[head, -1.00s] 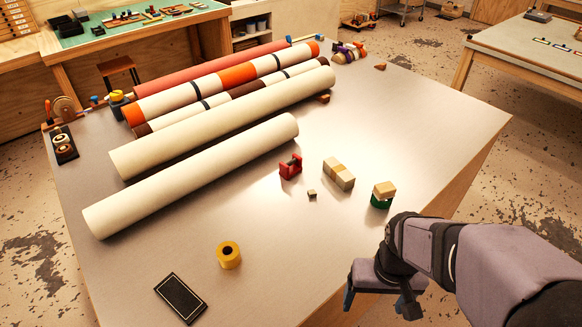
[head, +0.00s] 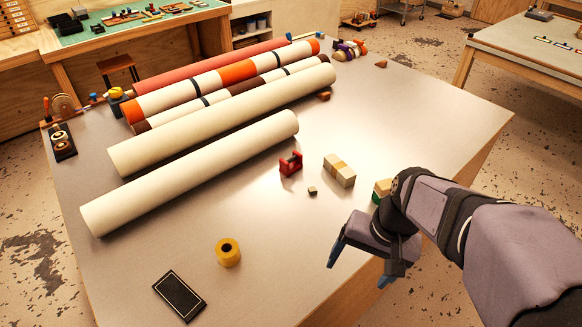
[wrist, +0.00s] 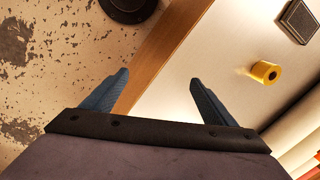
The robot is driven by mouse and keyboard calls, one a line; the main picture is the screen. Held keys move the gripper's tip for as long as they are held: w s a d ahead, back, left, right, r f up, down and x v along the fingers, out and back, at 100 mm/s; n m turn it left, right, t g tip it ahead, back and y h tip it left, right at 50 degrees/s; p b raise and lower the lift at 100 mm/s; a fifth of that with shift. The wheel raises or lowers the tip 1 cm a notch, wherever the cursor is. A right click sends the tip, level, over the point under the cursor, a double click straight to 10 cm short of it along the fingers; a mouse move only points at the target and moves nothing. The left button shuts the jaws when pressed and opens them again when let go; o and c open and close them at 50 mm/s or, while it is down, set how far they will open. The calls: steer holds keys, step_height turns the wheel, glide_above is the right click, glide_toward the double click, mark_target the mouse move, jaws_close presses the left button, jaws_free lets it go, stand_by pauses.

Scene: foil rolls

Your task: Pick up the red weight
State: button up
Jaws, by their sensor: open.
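In the wrist view my gripper (wrist: 155,90) is open over the table edge and floor. The red weight does not show clearly in the wrist view.
A tan block (head: 339,170) and a small dark cube (head: 312,190) lie near the red weight. My arm partly hides a green-and-tan block (head: 382,188). A yellow ring (head: 228,252) and a black plate (head: 180,295) lie at the front. Long rolls (head: 200,170) fill the back left.

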steer(key=w+a+f+m+t+y+b, duration=0.1)
steer(key=w+a+m+t+y+b, duration=0.15)
steer(key=w+a+m, duration=0.45)
steer(key=w+a+m+t+y+b, duration=0.1)
steer(key=w+a+m+y+b, duration=0.15)
steer(key=w, duration=0.75)
steer(key=m+t+y+b, duration=0.3)
steer(key=m+t+b, duration=0.15)
steer(key=m, duration=0.95)
glide_toward(291, 162)
steer(key=w+a+r, duration=0.2)
steer(key=w+r, duration=0.1)
step_height(291, 162, down, 4)
steer(key=shift+s+f+p, duration=0.15)
steer(key=shift+f+p, duration=0.1)
steer(key=shift+p, duration=0.2)
steer(key=shift+f+t, duration=0.3)
steer(key=shift+f, duration=0.1)
steer(key=shift+n+p+x, duration=0.25)
steer(key=shift+p+x, duration=0.6)
steer(key=shift+x, duration=0.75)
steer(key=shift+p+x, duration=0.8)
steer(key=shift+x, duration=1.2)
steer(key=shift+s+f, duration=0.1)
